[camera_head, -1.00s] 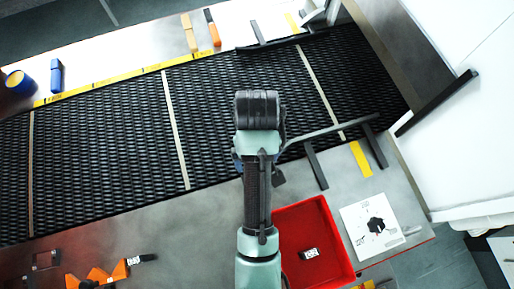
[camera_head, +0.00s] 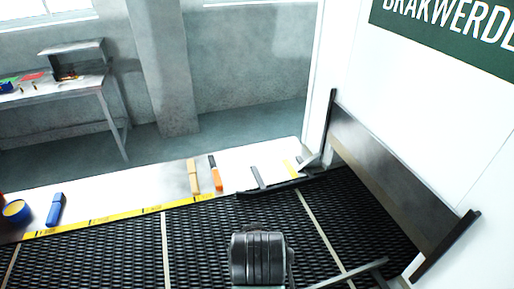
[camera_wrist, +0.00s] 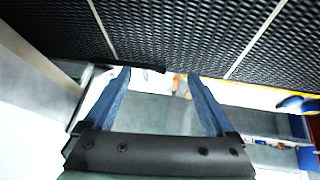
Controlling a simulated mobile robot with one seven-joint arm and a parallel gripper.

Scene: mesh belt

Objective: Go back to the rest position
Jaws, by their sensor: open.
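My gripper (camera_wrist: 158,85) shows in the wrist view with its two blue fingers spread apart and nothing between them. In the head view only the dark top of my arm shows at the bottom centre, over the black mesh belt (camera_head: 200,240); the fingers are hidden there. The mesh belt also crosses the top of the wrist view (camera_wrist: 180,30), beyond the fingertips.
A ledge behind the belt holds a blue item (camera_head: 56,208), a tan block (camera_head: 193,177) and an orange-and-black item (camera_head: 215,176). A white machine housing (camera_head: 450,130) stands at right. A workbench (camera_head: 60,98) is at the far left.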

